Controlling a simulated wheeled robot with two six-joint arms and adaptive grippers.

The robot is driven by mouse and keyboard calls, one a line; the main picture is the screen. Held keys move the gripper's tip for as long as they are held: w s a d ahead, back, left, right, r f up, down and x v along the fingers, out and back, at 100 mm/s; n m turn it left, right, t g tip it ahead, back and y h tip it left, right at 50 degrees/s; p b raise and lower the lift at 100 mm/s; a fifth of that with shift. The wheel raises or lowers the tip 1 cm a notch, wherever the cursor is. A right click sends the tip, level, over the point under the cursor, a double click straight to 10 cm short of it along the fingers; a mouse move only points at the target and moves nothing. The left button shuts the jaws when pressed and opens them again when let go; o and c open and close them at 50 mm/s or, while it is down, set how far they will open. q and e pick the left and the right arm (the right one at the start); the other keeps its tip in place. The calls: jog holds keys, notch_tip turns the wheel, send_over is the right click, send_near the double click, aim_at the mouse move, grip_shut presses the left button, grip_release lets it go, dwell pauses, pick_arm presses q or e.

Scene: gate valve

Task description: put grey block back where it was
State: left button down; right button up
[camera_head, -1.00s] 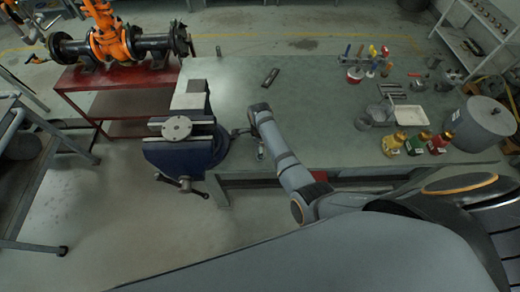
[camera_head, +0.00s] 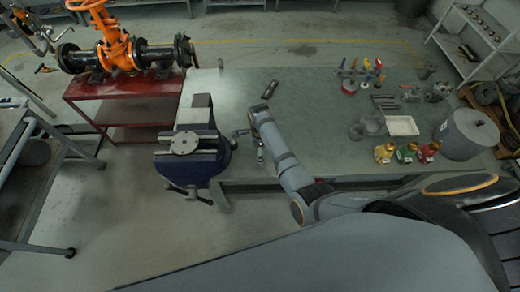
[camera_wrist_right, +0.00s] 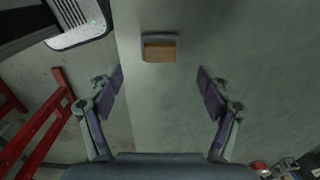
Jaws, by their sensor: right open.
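In the right wrist view, a small block (camera_wrist_right: 159,48) with a grey rim and a brown face lies on the grey-green surface. My right gripper (camera_wrist_right: 159,76) is open and empty. The block lies ahead of its fingertips, near the middle line between them and apart from both. In the head view my right arm reaches over the bench's front edge beside the blue vise (camera_head: 190,160); its fingers are hard to make out there. A small dark block (camera_head: 270,89) lies on the bench beyond the arm; I cannot tell whether it is the same block. My left gripper is not in view.
The bench (camera_head: 310,120) has clear room in its middle. Screwdrivers, trays, small bottles and a grey pot (camera_head: 466,134) stand on its right side. A red table (camera_head: 125,105) with an orange valve (camera_head: 117,45) stands at the left.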

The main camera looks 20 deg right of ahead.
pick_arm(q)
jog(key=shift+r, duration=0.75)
pick_arm(e)
notch_tip(320, 180, up, 5)
jog(key=shift+f, duration=0.15)
